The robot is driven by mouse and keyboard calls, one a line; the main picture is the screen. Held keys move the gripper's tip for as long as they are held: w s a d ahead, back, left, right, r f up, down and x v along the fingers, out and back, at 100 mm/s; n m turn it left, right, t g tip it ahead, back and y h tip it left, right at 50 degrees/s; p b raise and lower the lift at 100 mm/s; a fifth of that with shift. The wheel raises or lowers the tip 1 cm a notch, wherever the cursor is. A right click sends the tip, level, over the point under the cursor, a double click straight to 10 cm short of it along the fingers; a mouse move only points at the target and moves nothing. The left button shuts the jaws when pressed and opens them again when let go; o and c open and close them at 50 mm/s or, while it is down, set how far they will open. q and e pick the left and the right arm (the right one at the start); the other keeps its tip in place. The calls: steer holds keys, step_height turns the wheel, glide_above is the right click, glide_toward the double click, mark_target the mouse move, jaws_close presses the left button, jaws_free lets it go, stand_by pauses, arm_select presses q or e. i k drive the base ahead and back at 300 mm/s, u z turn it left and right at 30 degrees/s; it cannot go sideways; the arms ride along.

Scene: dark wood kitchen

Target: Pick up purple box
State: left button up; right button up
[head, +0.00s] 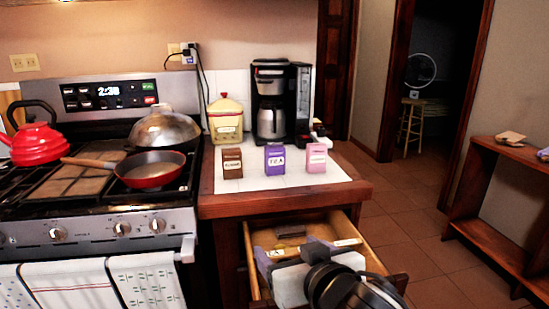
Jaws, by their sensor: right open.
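The purple box (275,158) stands upright on the white-tiled counter top, between a brown box (232,162) on its left and a pink box (316,158) on its right, with gaps between them. It carries a pale label on its front. My right gripper (291,250) is low in the picture, over the open drawer and in front of the counter. Its two fingers are spread apart, with nothing seen between them, well short of the purple box. My left gripper is out of view.
The open drawer (362,222) juts out below the counter (345,186) and holds small items. A coffee maker (271,122) and a yellow canister (225,120) stand behind the boxes. The stove with a red pan (150,181) is left. Open floor lies right.

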mark_target(274, 156)
steer(key=i, duration=1.25)
